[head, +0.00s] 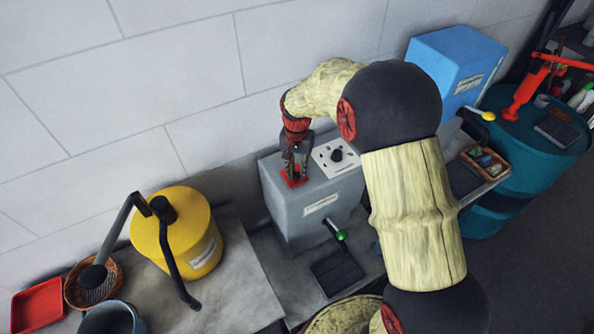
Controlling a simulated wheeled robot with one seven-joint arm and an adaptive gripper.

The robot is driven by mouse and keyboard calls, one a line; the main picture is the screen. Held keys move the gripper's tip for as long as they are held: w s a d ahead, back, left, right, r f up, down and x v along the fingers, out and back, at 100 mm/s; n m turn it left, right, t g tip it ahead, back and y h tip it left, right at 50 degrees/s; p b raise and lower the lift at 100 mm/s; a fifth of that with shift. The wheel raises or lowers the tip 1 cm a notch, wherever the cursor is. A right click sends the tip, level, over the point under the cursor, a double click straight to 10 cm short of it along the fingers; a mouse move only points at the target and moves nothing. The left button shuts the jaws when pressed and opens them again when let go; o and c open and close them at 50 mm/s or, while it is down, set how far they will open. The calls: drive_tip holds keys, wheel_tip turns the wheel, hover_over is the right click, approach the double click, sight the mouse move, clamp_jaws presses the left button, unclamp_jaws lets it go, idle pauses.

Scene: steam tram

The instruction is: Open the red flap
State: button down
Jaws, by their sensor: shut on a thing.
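The red flap (292,183) is a small red piece on top of a grey box (300,215) near the wall. Only part of it shows below my fingers. My gripper (294,172) reaches down onto it from above and is shut on it. The flap's hinge and how far it stands open are too small and hidden to tell.
The grey box also carries a white plate with a dark knob (337,155) and a green-tipped lever (341,236). A yellow canister (200,245) with black handles stands left. A blue box (455,65) and a teal drum (530,125) stand right. The wall (130,95) is close behind.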

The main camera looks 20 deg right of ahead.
drive_tip(key=shift+w+r+p, duration=0.1)
drive_tip(key=shift+r+p, duration=0.05)
drive_tip(key=shift+p, duration=0.2)
drive_tip(key=p, duration=0.1)
drive_tip(key=g+p, duration=0.1)
drive_tip(key=shift+w+a+r+g+p, duration=0.15)
drive_tip(key=shift+w+r+g+p, duration=0.15)
drive_tip(key=shift+w+r+p, duration=0.1)
drive_tip(key=shift+w+a+r+g+h+p, duration=0.15)
drive_tip(key=shift+w+g+p, duration=0.25)
drive_tip(key=shift+g+p, duration=0.5)
drive_tip(key=shift+w+r+g+h+p, duration=0.3)
drive_tip(key=shift+g+p, duration=0.3)
drive_tip(key=shift+p, duration=0.45)
drive_tip(key=shift+f, duration=0.1)
drive_tip(key=c, duration=1.7)
unclamp_jaws()
drive_tip(key=shift+o, duration=0.2)
wheel_tip(320, 180, up, 10)
